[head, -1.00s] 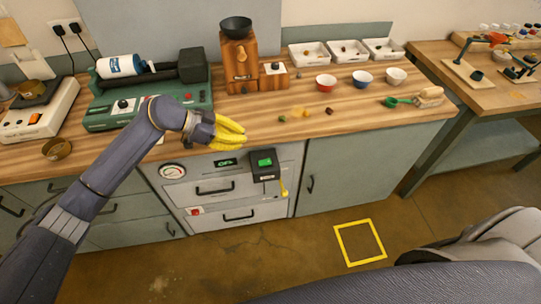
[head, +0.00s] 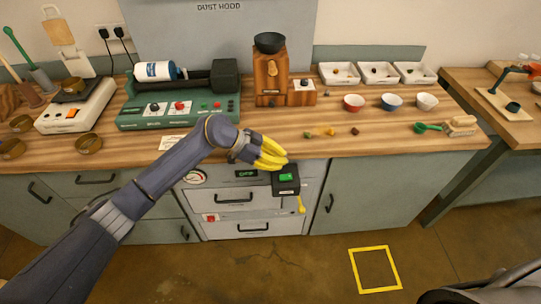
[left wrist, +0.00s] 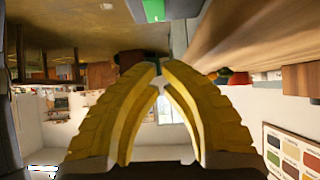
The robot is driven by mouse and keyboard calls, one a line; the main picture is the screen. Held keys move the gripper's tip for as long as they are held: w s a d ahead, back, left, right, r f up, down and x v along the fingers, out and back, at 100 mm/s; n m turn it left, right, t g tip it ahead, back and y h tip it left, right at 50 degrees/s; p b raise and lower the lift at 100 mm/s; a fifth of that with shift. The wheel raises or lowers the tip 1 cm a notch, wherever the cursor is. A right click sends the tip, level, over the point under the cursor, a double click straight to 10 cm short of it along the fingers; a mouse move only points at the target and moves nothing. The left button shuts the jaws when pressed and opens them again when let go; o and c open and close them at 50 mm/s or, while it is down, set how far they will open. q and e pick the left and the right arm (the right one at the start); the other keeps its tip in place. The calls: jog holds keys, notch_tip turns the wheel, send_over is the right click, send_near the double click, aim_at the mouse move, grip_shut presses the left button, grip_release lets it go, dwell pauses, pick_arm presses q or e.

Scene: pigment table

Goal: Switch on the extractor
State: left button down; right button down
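A black switch box (head: 286,187) with a green button (head: 287,177) on top sticks out from the front of the bench, and a yellow tag hangs under it. Beside it, a small display (head: 246,174) with green characters seems to read OFF. The dust hood (head: 220,25) is on the back wall. My left gripper (head: 281,164) has yellow fingers, just above and behind the button at the bench edge. In the left wrist view its fingertips (left wrist: 159,68) meet with nothing between them, and the green button (left wrist: 153,10) shows at the top edge. My right gripper is out of view.
The bench top (head: 225,145) lies close behind the fingers. A green roller machine (head: 180,108), a wooden grinder (head: 270,75) and several bowls stand on it. Drawer handles and a round gauge (head: 195,177) are on the front. The floor before the bench is open, with a yellow square (head: 375,270).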

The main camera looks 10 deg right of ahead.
aim_at(298, 178)
pick_arm(q)
jog(key=d+f, duration=0.1)
jog(key=f, duration=0.1)
jog(key=d+f, duration=0.2)
jog(key=shift+s, duration=0.15)
jog(key=shift+d+f, duration=0.15)
jog(key=shift+f, duration=0.9)
jog(key=shift+d+f+y, duration=0.25)
jog(key=shift+f+y, duration=0.1)
jog(key=shift+y, duration=0.3)
jog(key=shift+d+f+y, duration=0.25)
jog(key=shift+f+y, duration=0.05)
jog(key=shift+y, duration=0.35)
jog(key=shift+a, duration=0.2)
jog(key=shift+a+r, duration=0.25)
jog(key=shift+a, duration=0.35)
